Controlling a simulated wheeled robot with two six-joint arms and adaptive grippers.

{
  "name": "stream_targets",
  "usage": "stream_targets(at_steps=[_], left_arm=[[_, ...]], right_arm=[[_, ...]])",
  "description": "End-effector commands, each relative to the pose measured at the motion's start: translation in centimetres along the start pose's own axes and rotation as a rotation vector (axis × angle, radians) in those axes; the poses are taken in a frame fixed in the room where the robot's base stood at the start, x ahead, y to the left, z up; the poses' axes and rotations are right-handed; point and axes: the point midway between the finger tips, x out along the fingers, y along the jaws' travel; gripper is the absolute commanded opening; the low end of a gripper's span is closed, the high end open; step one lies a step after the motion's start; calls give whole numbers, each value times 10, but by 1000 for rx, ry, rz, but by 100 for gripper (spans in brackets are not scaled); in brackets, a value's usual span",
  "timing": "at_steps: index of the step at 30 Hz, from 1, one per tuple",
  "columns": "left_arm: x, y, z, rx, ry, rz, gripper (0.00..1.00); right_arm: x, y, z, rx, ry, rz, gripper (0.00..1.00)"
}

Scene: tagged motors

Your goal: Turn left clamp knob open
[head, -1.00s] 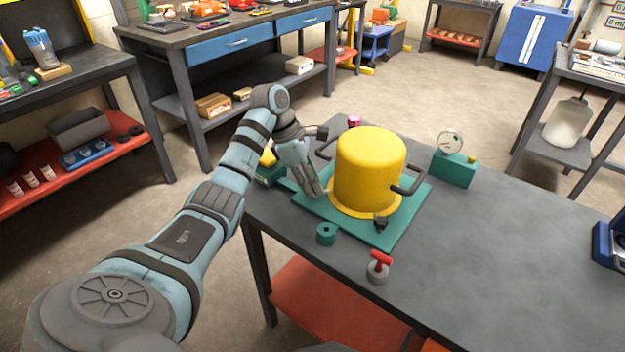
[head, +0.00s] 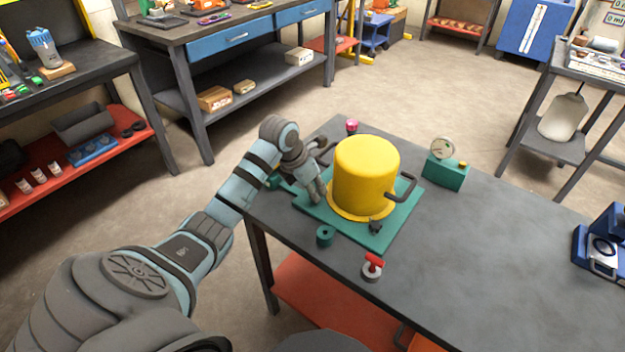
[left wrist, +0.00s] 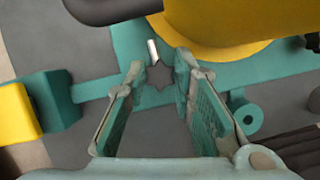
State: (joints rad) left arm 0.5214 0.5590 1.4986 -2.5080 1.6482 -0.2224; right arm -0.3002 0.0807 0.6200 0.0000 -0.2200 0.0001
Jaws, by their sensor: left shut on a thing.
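A yellow cover (head: 366,174) with dark side handles stands on a green base plate (head: 398,219). My left gripper (head: 318,198) points down at the left edge of the cover. In the left wrist view, my left gripper (left wrist: 158,76) is shut on the dark, star-shaped left clamp knob (left wrist: 158,78), one finger on each side. A short silver pin (left wrist: 153,51) shows just beyond the knob. In the head view the left knob is hidden behind the fingers. Another dark clamp knob (head: 375,227) sits at the plate's front corner. My right gripper is out of view.
A green ring (head: 325,236) and a red-handled part (head: 372,267) are near the front edge of the table (head: 490,240). A gauge on a green block (head: 447,165) stands behind right. A yellow-topped green block (left wrist: 45,105) is beside my left gripper.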

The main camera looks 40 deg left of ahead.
Motion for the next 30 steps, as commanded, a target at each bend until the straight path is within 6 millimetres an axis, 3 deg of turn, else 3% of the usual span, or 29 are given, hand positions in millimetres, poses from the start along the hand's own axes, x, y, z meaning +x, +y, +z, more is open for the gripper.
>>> stream_targets(at_steps=[6,10,21,30], left_arm=[[-3,-1,2,-183,-3,77,0],[1,-1,1,-291,-4,122,0],[8,-1,-1,-514,-11,215,0],[2,-2,0,-579,-4,241,0]], right_arm=[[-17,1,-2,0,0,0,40],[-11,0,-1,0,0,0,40],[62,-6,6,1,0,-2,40],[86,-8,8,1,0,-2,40]])
